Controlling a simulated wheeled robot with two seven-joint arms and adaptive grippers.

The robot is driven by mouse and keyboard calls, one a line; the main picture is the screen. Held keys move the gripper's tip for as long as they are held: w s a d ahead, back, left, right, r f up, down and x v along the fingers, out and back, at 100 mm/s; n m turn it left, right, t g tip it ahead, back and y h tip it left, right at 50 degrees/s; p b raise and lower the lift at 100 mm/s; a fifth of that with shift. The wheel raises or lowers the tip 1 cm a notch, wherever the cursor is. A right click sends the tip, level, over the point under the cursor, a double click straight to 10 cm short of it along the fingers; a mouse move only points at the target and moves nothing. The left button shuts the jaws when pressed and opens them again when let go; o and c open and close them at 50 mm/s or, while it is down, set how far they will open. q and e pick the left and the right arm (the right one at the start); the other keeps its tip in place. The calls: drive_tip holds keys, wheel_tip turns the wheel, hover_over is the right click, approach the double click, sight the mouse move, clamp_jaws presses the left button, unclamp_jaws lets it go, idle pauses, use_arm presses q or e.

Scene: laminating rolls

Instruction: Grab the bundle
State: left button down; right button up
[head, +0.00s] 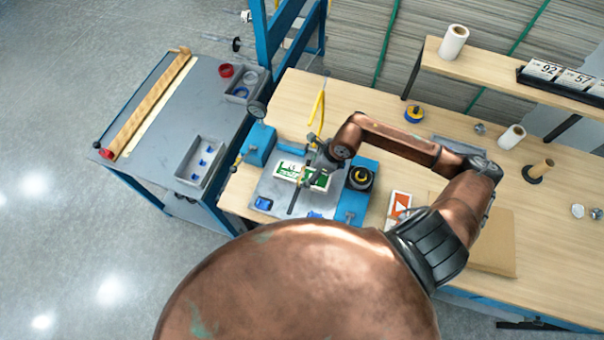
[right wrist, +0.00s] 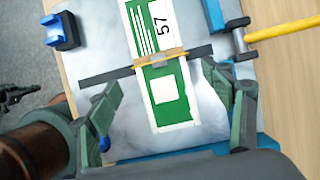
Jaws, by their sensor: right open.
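The bundle (right wrist: 165,98) is a flat stack of green and white cards with a tan band around its middle and "57" printed near one end. It lies on a grey metal plate (right wrist: 195,125), across a dark strip (right wrist: 105,76). In the head view the bundle (head: 289,170) is partly hidden by my right gripper (head: 318,166), which is over it. In the right wrist view my right gripper (right wrist: 163,78) is open, with one finger on each side of the bundle and a visible gap on both sides. My left gripper is not in view.
A black round part (head: 360,178) and a blue block (head: 259,145) flank the plate. An orange and white card (head: 398,207) lies to the right. A grey side table (head: 160,150) stands left. The wooden bench (head: 385,105) has free room behind.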

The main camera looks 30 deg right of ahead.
sight(303, 174)
drive_tip(key=x, duration=0.4)
drive_tip(key=shift+w+a+r+p, duration=0.15)
drive_tip(key=shift+w+a+p, duration=0.05)
drive_tip(key=shift+w+p, duration=0.2)
drive_tip(key=shift+f, duration=0.35)
drive_tip(key=shift+w+a+f, duration=0.1)
drive_tip(key=shift+f, duration=0.2)
drive_tip(key=shift+c, duration=0.3)
drive_tip(key=c, duration=1.4)
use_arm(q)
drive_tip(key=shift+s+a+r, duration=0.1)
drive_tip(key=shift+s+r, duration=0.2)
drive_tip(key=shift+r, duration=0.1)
use_arm(e)
drive_tip(key=shift+r, duration=0.1)
drive_tip(key=shift+c, duration=0.3)
